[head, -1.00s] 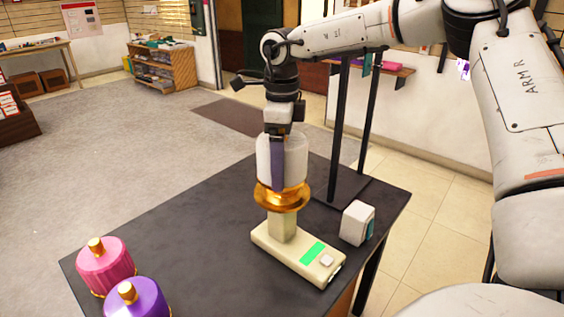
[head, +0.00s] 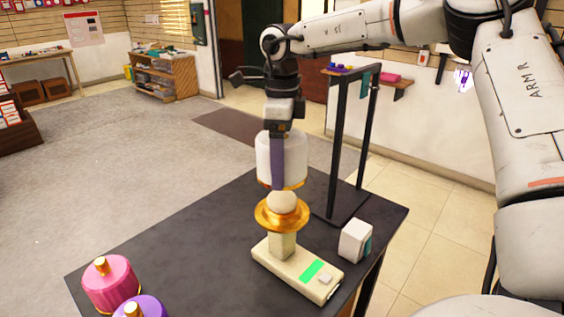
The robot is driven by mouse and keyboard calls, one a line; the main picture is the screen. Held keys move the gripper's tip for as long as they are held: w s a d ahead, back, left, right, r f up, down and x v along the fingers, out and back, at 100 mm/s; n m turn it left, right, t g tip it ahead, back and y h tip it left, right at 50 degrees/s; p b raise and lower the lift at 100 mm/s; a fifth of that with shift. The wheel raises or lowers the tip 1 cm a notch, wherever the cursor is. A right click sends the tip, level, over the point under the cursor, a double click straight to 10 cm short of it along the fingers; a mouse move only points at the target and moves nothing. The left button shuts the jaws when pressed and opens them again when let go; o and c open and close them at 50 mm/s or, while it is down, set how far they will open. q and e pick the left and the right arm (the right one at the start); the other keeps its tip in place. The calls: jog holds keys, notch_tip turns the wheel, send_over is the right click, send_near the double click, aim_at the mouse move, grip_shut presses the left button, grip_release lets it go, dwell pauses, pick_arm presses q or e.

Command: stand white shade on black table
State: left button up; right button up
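The white shade (head: 264,158), a cylinder with a gold lower rim, hangs upright from my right gripper (head: 280,150). The gripper comes down on it from above, with one dark finger along its near side; the other finger is hidden. The shade is just above a cream stand (head: 282,245) with a gold dish (head: 281,214) and a pale round bulb (head: 282,202) on top. The black table (head: 200,270) carries the stand. My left gripper is not in view.
A pink shade (head: 111,285) and a purple shade (head: 140,308) stand at the table's front left. A small white box (head: 355,240) and a black frame (head: 338,150) stand on the right. The table's left middle is clear.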

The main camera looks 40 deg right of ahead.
jog(key=shift+r, duration=0.4)
